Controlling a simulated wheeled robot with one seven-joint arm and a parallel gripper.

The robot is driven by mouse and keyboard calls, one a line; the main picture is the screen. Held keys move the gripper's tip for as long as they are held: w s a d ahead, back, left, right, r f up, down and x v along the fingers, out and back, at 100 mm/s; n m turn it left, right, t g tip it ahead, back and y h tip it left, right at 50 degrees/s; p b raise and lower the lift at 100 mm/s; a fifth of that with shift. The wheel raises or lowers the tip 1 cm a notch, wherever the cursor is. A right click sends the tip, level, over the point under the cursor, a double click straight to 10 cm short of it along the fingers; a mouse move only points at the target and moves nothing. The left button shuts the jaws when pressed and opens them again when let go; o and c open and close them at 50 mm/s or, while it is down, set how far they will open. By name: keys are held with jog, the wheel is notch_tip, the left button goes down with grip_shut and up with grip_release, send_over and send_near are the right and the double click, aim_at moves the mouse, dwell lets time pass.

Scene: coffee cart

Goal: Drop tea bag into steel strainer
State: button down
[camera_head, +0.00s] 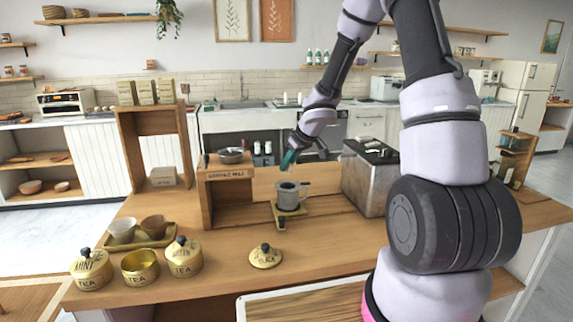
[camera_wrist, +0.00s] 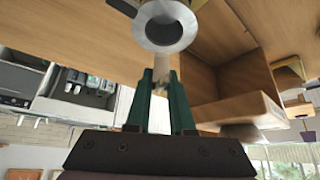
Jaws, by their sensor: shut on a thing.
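My gripper (camera_head: 288,162) is above the wooden counter, fingers pointing down over a grey steel vessel with a handle (camera_head: 289,197). In the wrist view, my green fingers (camera_wrist: 162,80) are shut on a small pale tea bag (camera_wrist: 161,78), which shows between the fingertips. The vessel's round grey rim (camera_wrist: 164,44) and dark opening lie just beyond the fingertips there. I cannot clearly tell the steel strainer from the cup. The tea bag is apart from the vessel and too small to make out in the head view.
The vessel stands on a small yellowish stand (camera_head: 283,224). A wooden shelf box (camera_head: 225,200) is to its left, with a steel bowl (camera_head: 231,155) on top. A steel machine (camera_head: 367,180) is to the right. An open tea tin (camera_head: 140,267) and a loose lid (camera_head: 265,257) are in front.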

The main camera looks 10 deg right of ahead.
aim_at(293, 192)
jog(key=shift+f, duration=0.8)
jog(key=shift+s+a+f, duration=0.1)
jog(key=shift+a+f, duration=0.05)
jog(key=shift+f, duration=0.9)
jog(key=c, duration=0.7)
grip_release()
jog(key=shift+r, duration=0.1)
